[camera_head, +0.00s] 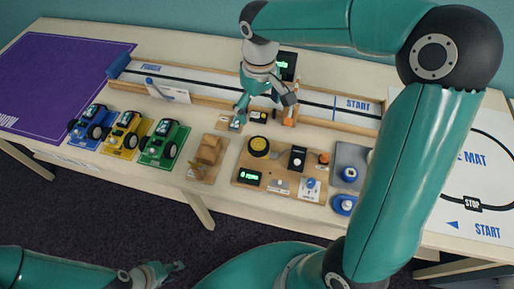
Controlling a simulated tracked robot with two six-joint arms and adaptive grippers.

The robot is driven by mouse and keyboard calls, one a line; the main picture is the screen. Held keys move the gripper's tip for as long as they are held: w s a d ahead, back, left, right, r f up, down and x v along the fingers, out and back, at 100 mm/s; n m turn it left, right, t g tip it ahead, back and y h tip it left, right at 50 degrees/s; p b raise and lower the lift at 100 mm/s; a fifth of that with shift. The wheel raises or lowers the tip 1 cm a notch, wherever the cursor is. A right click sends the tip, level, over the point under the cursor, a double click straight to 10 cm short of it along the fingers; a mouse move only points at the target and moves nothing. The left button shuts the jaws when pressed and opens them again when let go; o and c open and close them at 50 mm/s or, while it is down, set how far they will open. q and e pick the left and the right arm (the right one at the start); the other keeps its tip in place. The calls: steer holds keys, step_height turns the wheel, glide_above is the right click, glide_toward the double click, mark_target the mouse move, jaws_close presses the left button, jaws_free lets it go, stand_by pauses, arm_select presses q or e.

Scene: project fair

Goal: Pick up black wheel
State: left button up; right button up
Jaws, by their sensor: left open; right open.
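Whether a finger touches anything there cannot be told. My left gripper (176,268) is open and low at the front, over the dark floor, away from the table's objects.
Blue (92,124), yellow (126,130) and green (164,144) toy cars stand at left. A wooden model (207,152) stands left of the wheel. A black switch block (298,158) and small display (249,177) share its board. The white track (205,83) runs behind.

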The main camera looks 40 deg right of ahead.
glide_above(258, 144)
steer(key=f, duration=1)
steer(key=shift+s+d+f, duration=0.15)
steer(key=shift+s+f, duration=0.1)
steer(key=shift+f, duration=0.15)
steer(key=shift+w+f+p, duration=0.15)
steer(key=shift+f+p, duration=0.1)
steer(key=shift+f, duration=1.1)
steer(key=shift+w+f+p, duration=0.1)
steer(key=shift+f+p, duration=0.1)
steer(key=shift+f, duration=1.15)
steer(key=c, duration=1)
